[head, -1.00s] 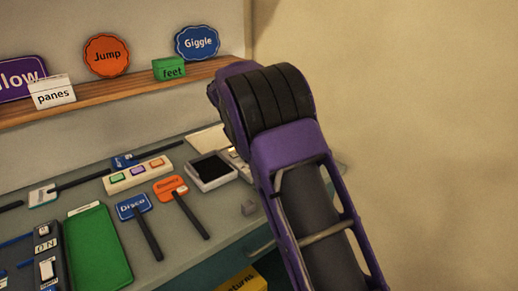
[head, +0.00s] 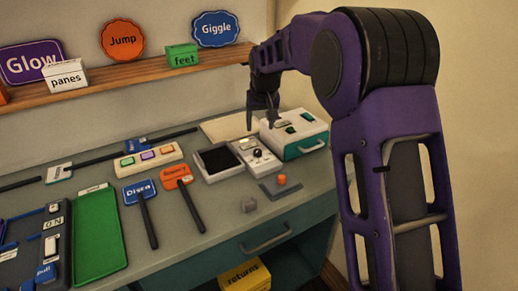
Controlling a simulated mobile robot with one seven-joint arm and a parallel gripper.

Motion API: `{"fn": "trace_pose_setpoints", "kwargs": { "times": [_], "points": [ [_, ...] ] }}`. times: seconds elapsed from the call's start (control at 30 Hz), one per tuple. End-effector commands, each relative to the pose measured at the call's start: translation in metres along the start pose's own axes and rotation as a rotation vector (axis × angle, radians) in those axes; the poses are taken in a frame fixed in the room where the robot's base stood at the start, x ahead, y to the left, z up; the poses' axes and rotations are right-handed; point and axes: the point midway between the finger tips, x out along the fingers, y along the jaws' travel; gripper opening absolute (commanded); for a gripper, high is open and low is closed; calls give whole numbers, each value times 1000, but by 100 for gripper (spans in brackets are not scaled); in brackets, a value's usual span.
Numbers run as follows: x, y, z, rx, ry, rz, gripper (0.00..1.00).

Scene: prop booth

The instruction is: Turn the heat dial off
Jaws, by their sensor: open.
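No label reading "heat" is legible, so I cannot tell which control is the heat dial. A small orange knob (head: 281,180) stands on a dark grey plate near the front right of the counter. A white panel with small round controls (head: 258,155) lies behind it. My purple gripper (head: 262,124) points down, open, above the back of the panel and the left side of the white box.
A wooden shelf (head: 120,84) runs behind. A drawer handle (head: 266,238) juts from the front.

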Motion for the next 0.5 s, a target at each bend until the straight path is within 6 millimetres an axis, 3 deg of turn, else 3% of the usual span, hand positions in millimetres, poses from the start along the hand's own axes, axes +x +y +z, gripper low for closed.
{"fn": "trace_pose_setpoints", "kwargs": {
  "times": [0.1,0.5],
  "points": [
    [29,0,1,-1,-5,1,66],
    [112,0,0,-2,-1,1,66]
  ]
}}
